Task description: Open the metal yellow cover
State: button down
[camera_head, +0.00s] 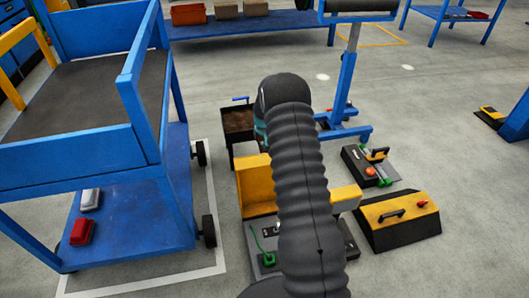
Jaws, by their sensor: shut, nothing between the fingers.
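A low black box with a yellow top cover (400,220) sits on the floor at the right. The cover has a black handle and a red knob, and it lies flat on the box. A second unit (268,258) with a green cable stands behind my arm, and a yellow panel (257,187) rises at its back. My arm hides the middle of this unit and panel. I cannot tell which yellow part is the metal cover. My gripper is not visible; my black ribbed arm fills the centre of the view.
A blue cart (85,152) stands close at the left. A small black unit (368,165) with a yellow handle and red button sits behind the yellow-topped box. A blue stand (345,90) and a dark bin (238,122) are farther back. Floor at the lower right is clear.

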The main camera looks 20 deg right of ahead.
notch_tip(320, 180, up, 9)
jog(key=s, duration=0.2)
jog(key=shift+a+r, duration=0.2)
jog(key=shift+a, duration=0.1)
